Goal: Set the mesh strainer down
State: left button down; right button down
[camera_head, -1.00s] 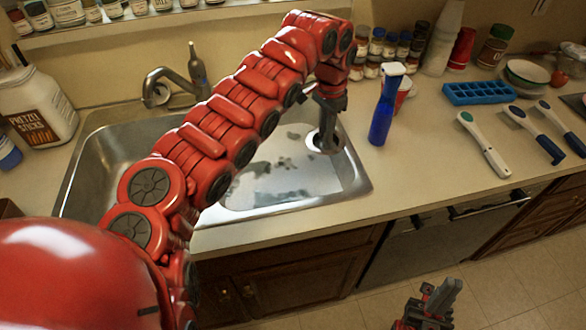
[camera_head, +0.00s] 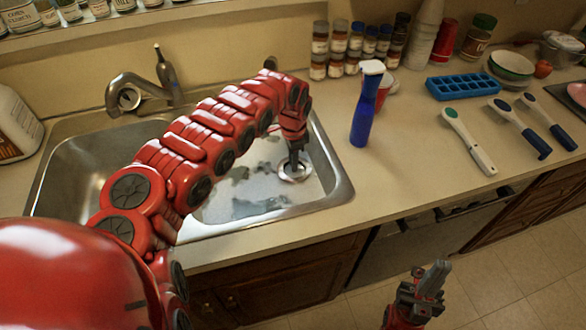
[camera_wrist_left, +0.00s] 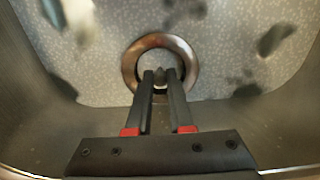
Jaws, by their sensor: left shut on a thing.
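The mesh strainer (camera_head: 304,176) is a small round piece with a shiny metal rim, in the right part of the sink basin. In the left wrist view its rim (camera_wrist_left: 128,68) surrounds a small central knob. My left gripper (camera_head: 293,160) points down into the basin, and its fingers (camera_wrist_left: 161,82) are shut on the strainer at that knob. I cannot tell whether the strainer touches the basin floor. My right gripper (camera_head: 434,276) is low in front of the counter, away from everything; its jaw opening is unclear.
The steel sink (camera_head: 343,190) has walls close around my left gripper, and dark patches mark its floor. The faucet (camera_head: 140,88) stands behind it. A blue spray bottle (camera_head: 364,115) stands just right of the sink. Brushes (camera_head: 468,140) and a blue ice tray (camera_head: 463,88) lie further right.

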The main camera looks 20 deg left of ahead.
pick_arm(q)
notch_tip(320, 180, down, 4)
jog(key=shift+d+r, duration=0.1)
jog(key=shift+d, duration=0.05)
jog(key=shift+f, duration=0.25)
jog(key=shift+f, duration=0.15)
jog(key=c, duration=0.8)
grip_release()
